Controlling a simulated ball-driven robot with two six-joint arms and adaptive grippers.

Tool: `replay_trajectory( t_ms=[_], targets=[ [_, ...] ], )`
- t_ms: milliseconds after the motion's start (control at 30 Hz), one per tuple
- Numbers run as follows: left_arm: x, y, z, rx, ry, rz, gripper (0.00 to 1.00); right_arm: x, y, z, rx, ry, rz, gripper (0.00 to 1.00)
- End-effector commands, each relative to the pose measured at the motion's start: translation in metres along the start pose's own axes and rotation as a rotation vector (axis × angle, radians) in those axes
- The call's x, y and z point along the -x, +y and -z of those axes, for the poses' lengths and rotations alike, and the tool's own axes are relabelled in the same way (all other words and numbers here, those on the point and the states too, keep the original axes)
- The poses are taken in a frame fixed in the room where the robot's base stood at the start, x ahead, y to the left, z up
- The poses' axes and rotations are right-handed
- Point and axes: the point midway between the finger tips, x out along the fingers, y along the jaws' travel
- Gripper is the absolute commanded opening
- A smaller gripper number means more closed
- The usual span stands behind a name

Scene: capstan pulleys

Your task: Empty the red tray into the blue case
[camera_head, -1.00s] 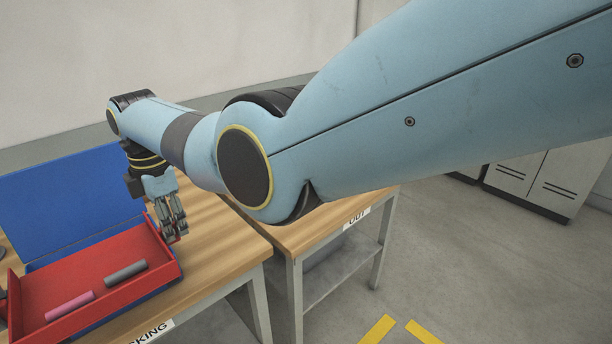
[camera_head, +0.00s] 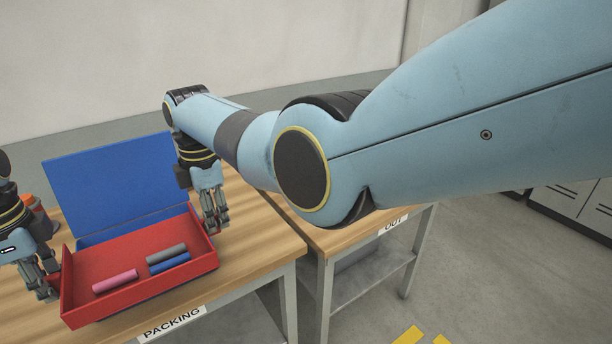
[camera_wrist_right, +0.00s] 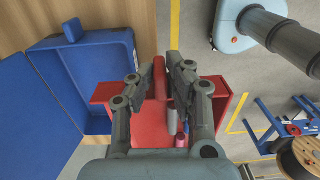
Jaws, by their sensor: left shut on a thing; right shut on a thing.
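The red tray (camera_head: 132,248) is held up in front of the open blue case (camera_head: 85,241), hiding most of the case's body. The case's lid (camera_head: 117,181) stands up behind. A pink cylinder (camera_head: 115,281), a grey cylinder (camera_head: 166,254) and a blue cylinder (camera_head: 170,263) lie in the tray. My left gripper (camera_head: 46,284) is shut on the tray's left end. My right gripper (camera_head: 214,221) is shut on its right end; in the right wrist view its fingers (camera_wrist_right: 156,88) pinch the red wall. There the case (camera_wrist_right: 97,112) lies left of the tray, with a blue lump (camera_wrist_right: 72,30) at its end.
The wooden packing table (camera_head: 268,247) lies under the case and adjoins an out table (camera_head: 352,235) at right. An orange object (camera_head: 28,201) stands behind my left gripper. In the wrist view, a wooden spool (camera_wrist_right: 300,157) is at lower right on the floor.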

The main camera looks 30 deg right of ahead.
Motion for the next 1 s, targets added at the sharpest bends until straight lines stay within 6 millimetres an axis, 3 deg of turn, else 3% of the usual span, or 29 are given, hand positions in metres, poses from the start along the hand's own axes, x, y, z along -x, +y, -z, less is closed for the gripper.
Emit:
replay_trajectory(
  t_ms=[200,333,467,1000],
  targets=[
    [0.006,-0.016,0.001,-0.002,0.0,0.003,0.0,0.006,0.016,0.0,0.0,0.0,-0.006,0.0],
    [0.004,-0.015,0.001,-0.002,0.002,0.004,0.0,0.004,0.015,0.001,-0.001,0.001,-0.007,0.0],
    [0.003,-0.001,0.001,-0.001,0.004,0.006,0.0,0.003,0.002,0.001,-0.001,0.003,-0.008,0.0],
    [0.004,-0.003,0.001,-0.002,0.002,0.004,0.0,0.004,0.003,0.001,-0.001,0.001,-0.007,0.0]
  ],
)
